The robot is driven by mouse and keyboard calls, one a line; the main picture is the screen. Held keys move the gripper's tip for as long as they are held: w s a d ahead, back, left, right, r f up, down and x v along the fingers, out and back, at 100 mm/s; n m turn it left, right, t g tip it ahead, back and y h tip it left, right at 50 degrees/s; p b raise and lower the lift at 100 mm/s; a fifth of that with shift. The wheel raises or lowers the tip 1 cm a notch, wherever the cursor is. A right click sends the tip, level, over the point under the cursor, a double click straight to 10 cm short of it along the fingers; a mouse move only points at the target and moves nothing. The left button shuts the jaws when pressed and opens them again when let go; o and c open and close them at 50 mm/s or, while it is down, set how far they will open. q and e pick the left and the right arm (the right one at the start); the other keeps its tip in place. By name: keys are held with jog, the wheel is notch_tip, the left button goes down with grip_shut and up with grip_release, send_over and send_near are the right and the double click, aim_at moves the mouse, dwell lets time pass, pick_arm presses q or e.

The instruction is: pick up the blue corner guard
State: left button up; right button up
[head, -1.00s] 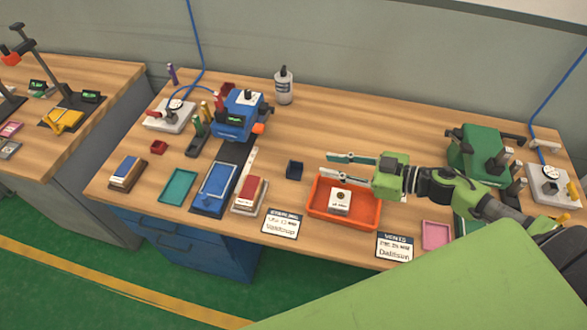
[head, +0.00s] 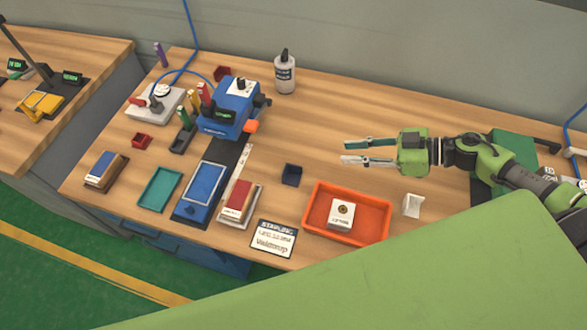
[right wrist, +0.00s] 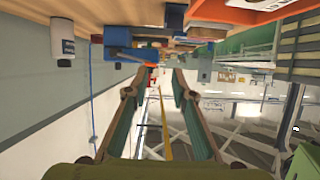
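The blue corner guard (head: 291,175) is a small dark navy piece standing on the wooden bench, left of the orange tray (head: 378,264). It appears to show at the top of the right wrist view (right wrist: 175,16). My right gripper (head: 343,151) is open and empty, its two fingers apart and pointing left. In the head view it is right of the blue corner guard and slightly higher in the picture, not touching it. Its spread fingers also show in the right wrist view (right wrist: 164,72). My left gripper is in neither view.
A white angled piece (head: 412,205) stands right of the tray, which holds a white box (head: 342,214). A blue machine (head: 229,108), a bottle (head: 284,73) and a printed card (head: 273,240) surround the area. Bare wood lies between the gripper and the blue corner guard.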

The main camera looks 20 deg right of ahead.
jog(key=f+b, duration=0.1)
jog(key=f, duration=0.1)
jog(key=f+b, duration=0.1)
jog(key=b, duration=0.1)
jog(key=a+f+b, duration=0.1)
jog(key=f, duration=0.1)
jog(key=shift+w+f, duration=0.3)
jog(key=shift+w, duration=0.05)
send_near(300, 167)
jog(key=w+a, duration=0.1)
jog(key=w+a+f, duration=0.1)
jog(key=shift+w+a+p, duration=0.15)
jog(key=shift+w+p, duration=0.15)
jog(key=shift+w, duration=0.1)
jog(key=x, duration=0.2)
jog(key=p+x, duration=0.1)
jog(key=x, duration=0.2)
jog(key=shift+s+a+f, duration=0.1)
jog(key=shift+s+a, duration=0.15)
jog(key=shift+s, duration=0.1)
jog(key=shift+w+a+f, duration=0.1)
jog(key=shift+a+f, duration=0.1)
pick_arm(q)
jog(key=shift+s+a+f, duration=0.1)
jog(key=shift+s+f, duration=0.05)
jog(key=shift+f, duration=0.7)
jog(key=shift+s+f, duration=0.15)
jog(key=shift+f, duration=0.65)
pick_arm(e)
grip_shut()
